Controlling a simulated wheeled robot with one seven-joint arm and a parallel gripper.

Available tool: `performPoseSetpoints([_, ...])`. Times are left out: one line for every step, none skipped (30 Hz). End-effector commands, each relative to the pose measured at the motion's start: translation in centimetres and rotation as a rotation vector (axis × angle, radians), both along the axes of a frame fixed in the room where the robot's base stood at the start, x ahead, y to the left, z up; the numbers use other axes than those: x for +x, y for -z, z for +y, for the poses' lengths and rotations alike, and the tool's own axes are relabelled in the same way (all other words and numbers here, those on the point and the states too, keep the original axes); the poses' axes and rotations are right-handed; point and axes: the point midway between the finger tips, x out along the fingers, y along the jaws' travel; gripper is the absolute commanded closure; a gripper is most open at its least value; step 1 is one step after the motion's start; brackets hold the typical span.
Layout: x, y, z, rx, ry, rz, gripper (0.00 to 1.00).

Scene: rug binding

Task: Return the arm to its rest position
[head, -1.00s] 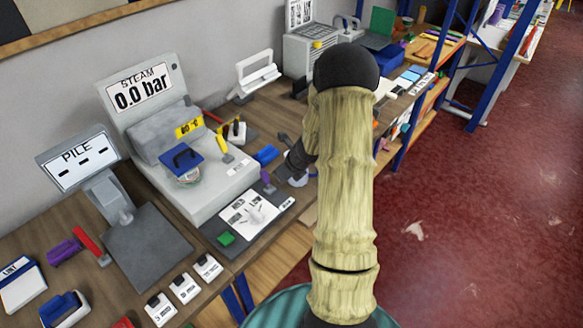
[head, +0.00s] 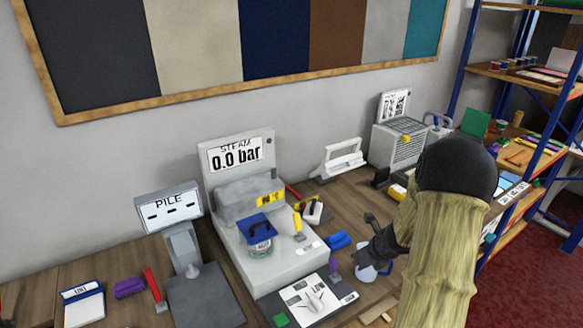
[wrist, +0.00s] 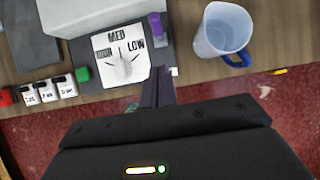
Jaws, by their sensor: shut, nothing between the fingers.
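My arm (head: 442,240) reaches over the front of the workbench in the head view, its pale sleeved links on the right. My gripper (head: 376,250) is dark and partly hidden there by the arm. In the wrist view my gripper (wrist: 158,86) has its fingers together, with nothing between them. They are above the bench edge, between the dial panel (wrist: 112,82) and a clear jug with a blue handle (wrist: 222,32). Contact with either cannot be made out.
A steam unit (head: 238,158) reading 0.0 bar and a PILE display (head: 168,205) stand on the workbench (head: 345,192). A blue-framed shelf rack (head: 500,200) is at right. Small labelled blocks (wrist: 48,91) lie left of the dial panel. Red floor is open beyond the bench.

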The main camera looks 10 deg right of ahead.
Motion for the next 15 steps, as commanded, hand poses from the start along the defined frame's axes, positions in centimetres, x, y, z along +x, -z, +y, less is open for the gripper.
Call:
performPoseSetpoints([0.0,-0.1,0.2,-0.006,-0.014,-0.001,1.00])
performPoseSetpoints([-0.1,-0.2,0.4,-0.013,-0.031,-0.001,1.00])
performPoseSetpoints([-0.2,-0.5,0.9,-0.027,-0.066,-0.002,1.00])
performPoseSetpoints([-0.3,-0.7,1.4,-0.043,-0.106,-0.002,1.00])
performPoseSetpoints([-0.4,-1.0,2.0,-0.062,-0.153,-0.003,1.00])
performPoseSetpoints([-0.7,-1.5,2.9,-0.096,-0.233,-0.007,1.00])
performPoseSetpoints([-1.0,-1.9,3.8,-0.124,-0.304,-0.007,1.00])
performPoseSetpoints([-1.4,-2.3,4.6,-0.156,-0.381,-0.011,1.00])
performPoseSetpoints([-1.9,-2.9,5.8,-0.202,-0.497,-0.014,1.00])
performPoseSetpoints([-2.4,-3.4,6.8,-0.239,-0.589,-0.019,1.00])
performPoseSetpoints([-3.0,-3.9,7.7,-0.278,-0.684,-0.023,1.00])
performPoseSetpoints([-3.7,-4.5,8.9,-0.327,-0.809,-0.029,1.00])
performPoseSetpoints([-4.3,-4.9,9.7,-0.364,-0.904,-0.034,1.00])
performPoseSetpoints([-4.9,-5.3,10.5,-0.401,-0.999,-0.039,1.00])
performPoseSetpoints([-5.7,-5.8,11.5,-0.449,-1.123,-0.046,1.00])
